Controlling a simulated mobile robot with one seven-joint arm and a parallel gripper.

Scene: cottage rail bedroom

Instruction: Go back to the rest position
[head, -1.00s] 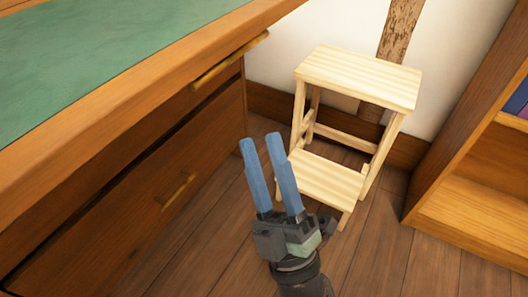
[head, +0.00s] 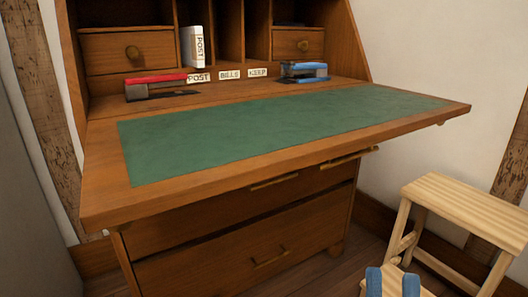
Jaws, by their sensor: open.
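My gripper (head: 392,281) shows at the bottom edge of the head view, right of centre. Only the tips of its two blue fingers are visible, standing apart with nothing seen between them. The rest of my gripper and arm is below the frame. The fingertips appear in front of the lower step of a wooden step stool (head: 468,207), to the right of the desk; I cannot tell whether they touch it.
A writing desk with a green-topped leaf (head: 280,130) fills the middle, its front edge jutting out above drawers (head: 240,255). Dark floor shows between desk and stool.

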